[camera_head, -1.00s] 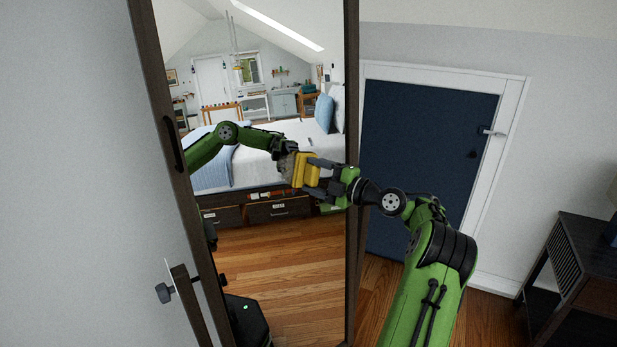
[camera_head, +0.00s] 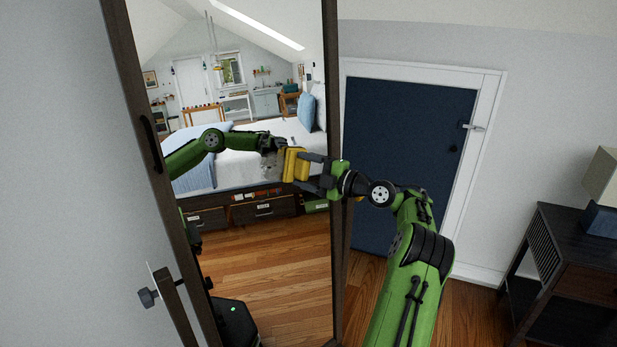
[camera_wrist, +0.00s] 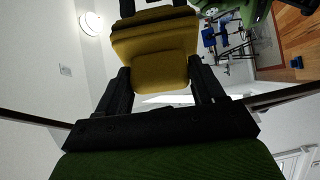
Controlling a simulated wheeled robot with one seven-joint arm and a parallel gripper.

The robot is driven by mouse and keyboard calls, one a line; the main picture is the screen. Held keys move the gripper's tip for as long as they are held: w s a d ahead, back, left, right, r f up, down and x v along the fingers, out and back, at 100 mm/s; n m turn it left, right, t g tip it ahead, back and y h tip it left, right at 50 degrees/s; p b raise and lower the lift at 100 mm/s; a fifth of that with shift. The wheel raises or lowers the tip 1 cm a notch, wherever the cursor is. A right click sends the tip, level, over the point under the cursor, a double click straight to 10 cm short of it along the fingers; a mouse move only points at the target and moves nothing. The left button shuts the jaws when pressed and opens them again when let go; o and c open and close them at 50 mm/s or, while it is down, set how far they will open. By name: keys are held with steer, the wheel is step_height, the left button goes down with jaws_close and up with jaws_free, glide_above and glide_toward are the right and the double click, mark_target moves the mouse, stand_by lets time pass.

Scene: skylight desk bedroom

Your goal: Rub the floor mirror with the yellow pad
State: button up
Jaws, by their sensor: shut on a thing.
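The tall floor mirror (camera_head: 265,265) stands at left of centre in a dark frame, tilted in the picture. My gripper (camera_head: 305,165) reaches in from the right and is shut on the yellow pad (camera_head: 296,165), held in front of the glass at mid height. A grey, smudgy patch (camera_head: 270,166) shows on the glass just left of the pad. In the wrist view the pad (camera_wrist: 162,72) sits between my fingers, with a yellow reflection beyond it. The pad is very close to the glass; I cannot tell whether it touches.
A navy door (camera_head: 410,150) in a white frame is behind my arm. A dark side table (camera_head: 570,240) with a lamp (camera_head: 603,190) stands at the right. Wooden floor shows below. The bed and room in the glass are reflections.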

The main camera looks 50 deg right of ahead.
mark_target(298, 164)
steer(key=shift+w+a+f+b, duration=0.15)
steer(key=shift+a+b, duration=0.35)
steer(key=shift+b, duration=0.35)
steer(key=shift+w+a+f+b, duration=0.1)
steer(key=shift+a+b, duration=0.4)
steer(key=shift+b, duration=0.35)
steer(key=shift+a+r+b, duration=0.15)
steer(key=shift+a+b, duration=0.2)
steer(key=shift+b, duration=0.15)
steer(key=a+b, duration=0.1)
steer(key=b, duration=0.1)
steer(key=a+b, duration=0.1)
steer(key=b, duration=0.1)
steer(key=shift+w+a, duration=0.2)
steer(key=shift+a, duration=0.15)
steer(key=shift+a+b, duration=0.45)
steer(key=shift+b, duration=0.3)
steer(key=r, duration=0.1)
steer(key=r+p, duration=0.1)
steer(key=shift+w+d+r, duration=0.15)
steer(key=shift+d+r, duration=0.05)
steer(key=shift+r, duration=0.1)
steer(key=d+p, duration=0.2)
steer(key=p, duration=0.1)
steer(key=shift+s+d+r+p, duration=0.1)
steer(key=shift+s+d+p, duration=0.2)
steer(key=shift+d, duration=0.1)
steer(key=shift+d+p, duration=0.4)
steer(key=shift+p, duration=0.1)
